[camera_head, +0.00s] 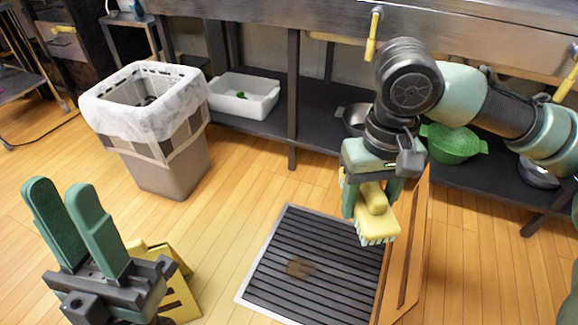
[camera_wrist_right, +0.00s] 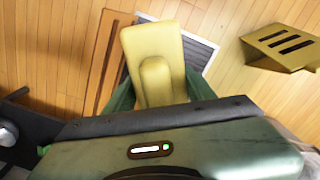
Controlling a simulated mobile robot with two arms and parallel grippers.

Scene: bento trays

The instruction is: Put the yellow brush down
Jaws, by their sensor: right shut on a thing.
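The yellow brush (camera_head: 371,222) has a block body with a raised handle and pale bristles facing down. My right gripper (camera_head: 372,197) is shut on it and holds it above the right part of a dark slatted floor grate (camera_head: 318,262). In the right wrist view the brush (camera_wrist_right: 155,65) sits between the green fingers. My left gripper (camera_head: 72,212) is at the lower left, fingers up and apart, with nothing between them. The grate has a brown stain (camera_head: 299,268) on it.
A wooden slatted panel (camera_head: 405,265) stands at the grate's right edge. A yellow slotted object (camera_head: 177,290) is partly hidden behind my left gripper. A lined bin (camera_head: 165,165) stands at the left. A white tub (camera_head: 243,106) and green colander (camera_head: 452,146) sit on the low shelf.

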